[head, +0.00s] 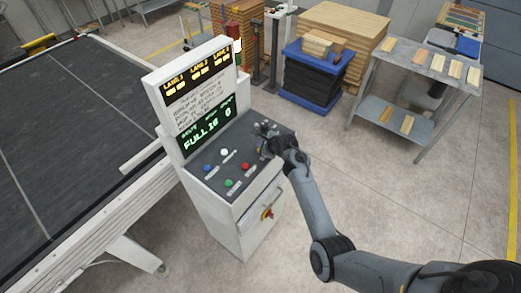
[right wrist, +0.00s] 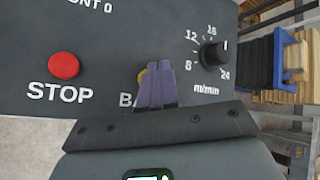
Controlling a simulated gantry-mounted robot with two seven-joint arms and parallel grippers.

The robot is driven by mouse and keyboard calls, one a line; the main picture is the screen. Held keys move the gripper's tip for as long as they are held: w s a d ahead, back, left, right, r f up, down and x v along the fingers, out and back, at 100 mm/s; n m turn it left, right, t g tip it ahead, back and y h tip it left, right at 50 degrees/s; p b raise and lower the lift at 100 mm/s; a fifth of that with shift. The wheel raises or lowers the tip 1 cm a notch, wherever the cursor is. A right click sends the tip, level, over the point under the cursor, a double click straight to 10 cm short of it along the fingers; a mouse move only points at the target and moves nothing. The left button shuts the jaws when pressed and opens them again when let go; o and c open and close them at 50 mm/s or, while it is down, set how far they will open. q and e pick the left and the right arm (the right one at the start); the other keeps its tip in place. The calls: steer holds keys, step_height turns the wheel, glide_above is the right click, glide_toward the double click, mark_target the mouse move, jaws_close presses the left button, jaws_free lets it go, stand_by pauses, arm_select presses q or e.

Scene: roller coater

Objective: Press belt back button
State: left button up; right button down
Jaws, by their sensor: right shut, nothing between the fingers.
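The console panel (head: 213,187) carries the buttons. In the right wrist view a yellow button (right wrist: 142,76) shows above a white label starting "BA" (right wrist: 128,100); the rest of the label is hidden by my fingers. My right gripper (right wrist: 154,72) (head: 266,147) is shut and empty, its purple-grey fingertips overlapping the yellow button's right side. I cannot tell whether they touch it. In the head view the gripper is over the panel's right end and the yellow button cannot be made out. My left gripper is not in view.
A red STOP button (right wrist: 64,65) (head: 245,166) lies left of my fingers, and a black m/min knob (right wrist: 213,53) lies right. A display (head: 197,95) rises behind; a conveyor belt (head: 60,120) stands left.

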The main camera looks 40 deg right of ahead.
stand_by(0.5)
steer(key=shift+f, duration=0.15)
steer(key=shift+f, duration=0.3)
